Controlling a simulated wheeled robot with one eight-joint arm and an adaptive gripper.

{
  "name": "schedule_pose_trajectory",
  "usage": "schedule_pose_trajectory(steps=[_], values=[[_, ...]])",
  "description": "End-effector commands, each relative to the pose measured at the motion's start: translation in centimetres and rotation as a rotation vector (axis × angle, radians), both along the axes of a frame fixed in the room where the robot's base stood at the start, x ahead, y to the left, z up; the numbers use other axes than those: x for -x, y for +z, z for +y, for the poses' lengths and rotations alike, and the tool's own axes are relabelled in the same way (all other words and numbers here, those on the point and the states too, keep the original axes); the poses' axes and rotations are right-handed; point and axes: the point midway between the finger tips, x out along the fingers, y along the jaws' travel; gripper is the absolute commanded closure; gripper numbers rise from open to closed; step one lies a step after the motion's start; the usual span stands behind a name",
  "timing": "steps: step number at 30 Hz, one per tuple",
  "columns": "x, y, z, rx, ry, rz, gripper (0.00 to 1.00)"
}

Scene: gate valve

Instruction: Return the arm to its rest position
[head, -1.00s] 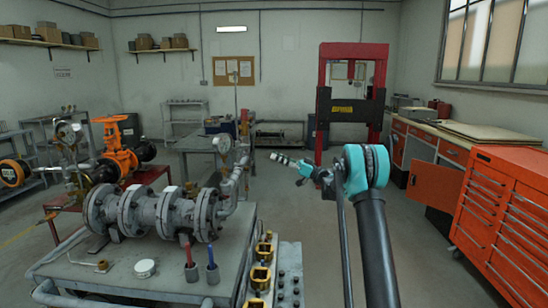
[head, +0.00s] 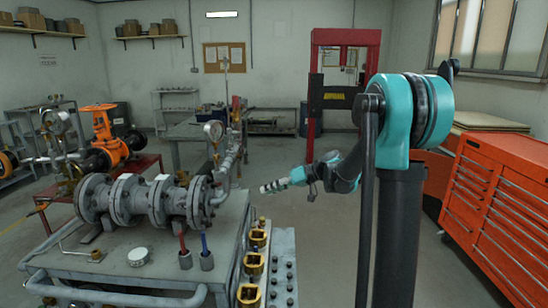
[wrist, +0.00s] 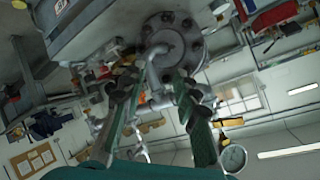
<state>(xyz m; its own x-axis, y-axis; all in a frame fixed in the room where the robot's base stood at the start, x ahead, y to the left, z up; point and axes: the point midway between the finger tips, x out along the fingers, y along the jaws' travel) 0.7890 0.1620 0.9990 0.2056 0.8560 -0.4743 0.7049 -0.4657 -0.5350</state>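My arm stands folded in the right half of the head view, its teal joint high and its forearm reaching left. My gripper (head: 272,187) points left, held in the air to the right of the grey flanged pipe assembly (head: 150,200), apart from it. In the wrist view my two fingers (wrist: 157,88) are spread with nothing held between them. Beyond them show a grey flange (wrist: 172,40) and bent pipe. The orange gate valve (head: 106,128) stands at the left of the head view.
The grey workbench (head: 130,285) fills the front left, with brass fittings (head: 254,265) along its right side. An orange tool cabinet (head: 492,205) is at right. A red press (head: 314,90) stands behind my arm. Open floor (head: 320,240) lies between bench and arm.

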Motion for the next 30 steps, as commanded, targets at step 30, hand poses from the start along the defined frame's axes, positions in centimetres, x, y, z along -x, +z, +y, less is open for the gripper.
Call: schedule_pose_trajectory(steps=[30], values=[[30.0, -17.0, -20.3, 0.777, -0.765, 0.267, 0.70]])
